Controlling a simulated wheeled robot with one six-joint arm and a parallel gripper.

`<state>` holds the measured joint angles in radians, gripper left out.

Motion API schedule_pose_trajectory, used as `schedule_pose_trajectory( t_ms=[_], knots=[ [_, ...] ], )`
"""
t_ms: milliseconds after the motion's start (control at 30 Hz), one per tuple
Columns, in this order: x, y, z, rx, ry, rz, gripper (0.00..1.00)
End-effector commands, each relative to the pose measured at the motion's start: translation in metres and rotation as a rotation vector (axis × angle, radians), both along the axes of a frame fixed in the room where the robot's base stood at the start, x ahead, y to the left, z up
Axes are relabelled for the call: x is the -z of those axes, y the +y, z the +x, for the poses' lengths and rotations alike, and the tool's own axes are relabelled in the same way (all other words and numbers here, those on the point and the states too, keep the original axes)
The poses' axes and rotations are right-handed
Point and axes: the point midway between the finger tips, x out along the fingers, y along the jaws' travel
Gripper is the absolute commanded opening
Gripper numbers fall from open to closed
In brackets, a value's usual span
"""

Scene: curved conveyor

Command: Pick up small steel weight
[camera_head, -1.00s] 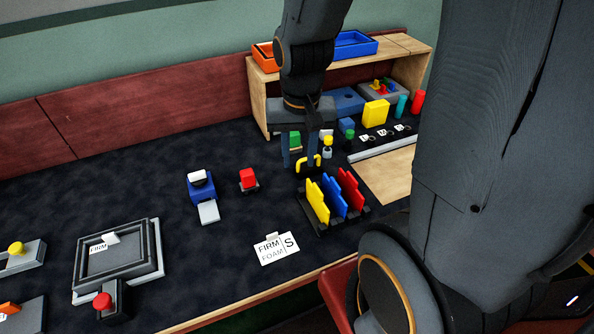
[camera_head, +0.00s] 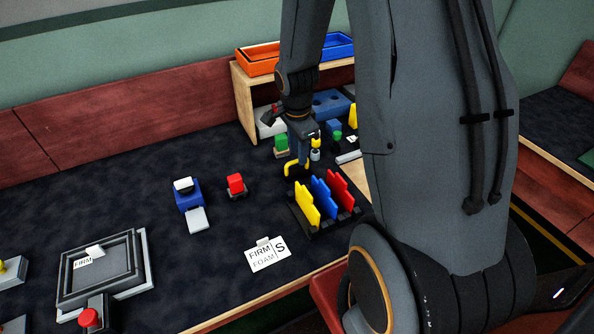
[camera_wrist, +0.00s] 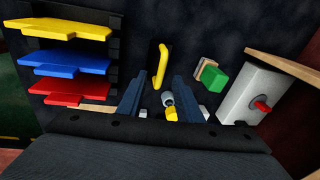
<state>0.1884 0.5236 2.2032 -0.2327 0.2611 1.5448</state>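A small grey metallic piece with a yellow part, which looks like the small steel weight (camera_head: 315,154), stands on the dark table behind the yellow hooked handle. In the wrist view the weight (camera_wrist: 167,99) shows between my two fingers, near their bases and beyond them. My gripper (camera_head: 302,158) points down just left of it, above the handle, and partly overlaps the handle from this side. In the wrist view my gripper (camera_wrist: 160,88) has its fingers spread with nothing held between them. I cannot tell the exact gap from fingers to weight.
A yellow hooked handle (camera_wrist: 161,62) lies close ahead of the fingers. A rack of yellow, blue and red plates (camera_head: 325,202) stands in front. A green block (camera_head: 281,144) sits left of my gripper, and a wooden shelf (camera_head: 242,102) behind. Table to the left is partly clear.

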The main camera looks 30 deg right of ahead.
Motion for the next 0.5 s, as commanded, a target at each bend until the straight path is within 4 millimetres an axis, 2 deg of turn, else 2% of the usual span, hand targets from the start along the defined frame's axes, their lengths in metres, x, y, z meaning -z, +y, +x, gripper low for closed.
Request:
schedule_pose_trajectory(
  t_ms=[500],
  knots=[
    [0.049, -0.001, 0.007, -0.003, 0.001, 0.000, 0.32]
  ],
)
